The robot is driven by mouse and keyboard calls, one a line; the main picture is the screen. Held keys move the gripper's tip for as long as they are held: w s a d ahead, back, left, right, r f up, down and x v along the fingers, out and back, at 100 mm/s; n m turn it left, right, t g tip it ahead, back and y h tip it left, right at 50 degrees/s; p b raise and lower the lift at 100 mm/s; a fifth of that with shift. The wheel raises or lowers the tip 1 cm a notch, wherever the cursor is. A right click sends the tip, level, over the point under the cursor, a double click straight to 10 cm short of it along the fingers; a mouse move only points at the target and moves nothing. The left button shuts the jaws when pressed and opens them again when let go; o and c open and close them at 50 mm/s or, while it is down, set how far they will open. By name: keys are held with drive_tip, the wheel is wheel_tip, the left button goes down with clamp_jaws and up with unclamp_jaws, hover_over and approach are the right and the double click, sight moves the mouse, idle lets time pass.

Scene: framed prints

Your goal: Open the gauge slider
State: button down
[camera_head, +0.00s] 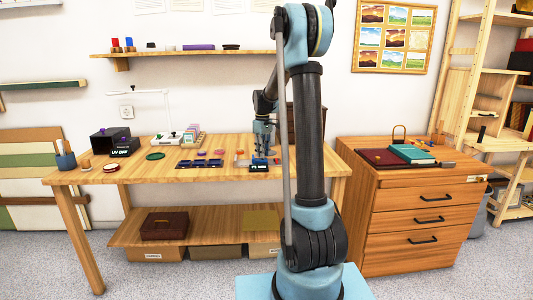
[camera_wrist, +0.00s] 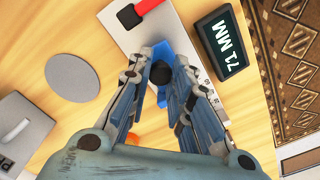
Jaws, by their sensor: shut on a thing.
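The gauge (camera_wrist: 207,88) is a pale grey plate on the wooden table in the wrist view. A blue slider (camera_wrist: 155,50) with a round black knob (camera_wrist: 160,73) sits on it. A black display (camera_wrist: 221,43) beside the plate reads "71 MM"; it also shows small in the head view (camera_head: 258,169). My gripper (camera_wrist: 163,62) points down at the slider, its two blue-grey fingers shut on the black knob. In the head view my gripper (camera_head: 263,150) is at the table's right part, and the slider is too small to make out there.
A red-handled block (camera_wrist: 138,12) lies at the plate's far end. A grey disc (camera_wrist: 72,69) and a grey plate (camera_wrist: 20,135) lie left. A patterned brown box (camera_wrist: 298,55) stands close on the right. In the head view, dark blue trays (camera_head: 200,163) lie left of my gripper.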

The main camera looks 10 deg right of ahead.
drive_tip(key=shift+w+d, duration=0.1)
drive_tip(key=shift+d, duration=0.1)
drive_tip(key=c, duration=1.7)
unclamp_jaws()
drive_tip(key=shift+r, duration=0.1)
wheel_tip(320, 180, up, 12)
